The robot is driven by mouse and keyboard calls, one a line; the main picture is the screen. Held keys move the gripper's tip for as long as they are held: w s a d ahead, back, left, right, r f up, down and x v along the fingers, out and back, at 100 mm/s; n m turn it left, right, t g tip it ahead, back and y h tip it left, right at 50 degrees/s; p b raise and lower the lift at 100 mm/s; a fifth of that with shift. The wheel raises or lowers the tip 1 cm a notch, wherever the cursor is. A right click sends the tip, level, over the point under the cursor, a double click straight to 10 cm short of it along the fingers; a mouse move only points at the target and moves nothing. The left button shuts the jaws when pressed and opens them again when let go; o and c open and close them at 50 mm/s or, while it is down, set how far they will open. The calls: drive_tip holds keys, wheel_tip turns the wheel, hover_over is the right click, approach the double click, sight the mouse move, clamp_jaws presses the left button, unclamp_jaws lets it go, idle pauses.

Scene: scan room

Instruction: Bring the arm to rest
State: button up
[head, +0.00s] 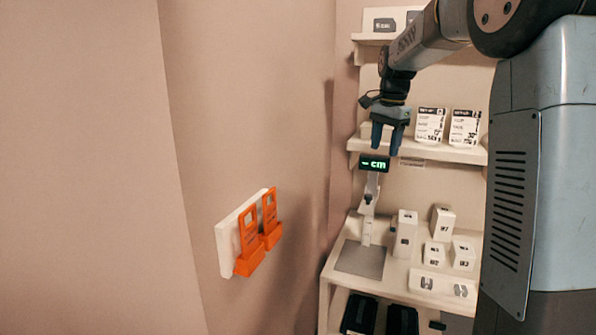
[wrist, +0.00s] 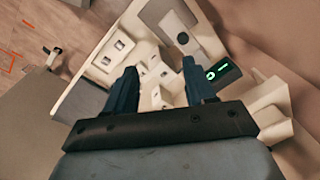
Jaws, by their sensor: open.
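My gripper (head: 388,138) hangs from my raised arm in front of the shelf unit, in the upper right of the head view. Its two blue fingers point down and stand apart, with nothing between them. The fingertips are just above and to the right of a small green-lit display reading "- cm" (head: 374,163). In the wrist view my gripper (wrist: 161,75) is open above the bench, and the display (wrist: 217,70) is beside the right finger.
A white bench (head: 342,262) holds a grey plate (head: 360,260) and several white boxes (head: 405,233). Shelf cards (head: 430,125) stand behind the gripper. Two orange holders (head: 250,242) hang on the left wall. The space between that wall and the gripper looks clear.

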drive_tip(key=s+r+n+t, duration=0.2)
drive_tip(key=s+n, duration=0.4)
drive_tip(key=s, duration=1.3)
drive_tip(key=s+f+n+t, duration=0.1)
drive_tip(key=s+f+n, duration=0.1)
drive_tip(key=s, duration=0.5)
drive_tip(key=s+a+f+n+t, duration=0.1)
drive_tip(key=s+f+n, duration=0.2)
drive_tip(key=s+f, duration=0.2)
drive_tip(key=s, duration=0.3)
drive_tip(key=shift+s+f, duration=0.2)
drive_tip(key=shift+s, duration=0.1)
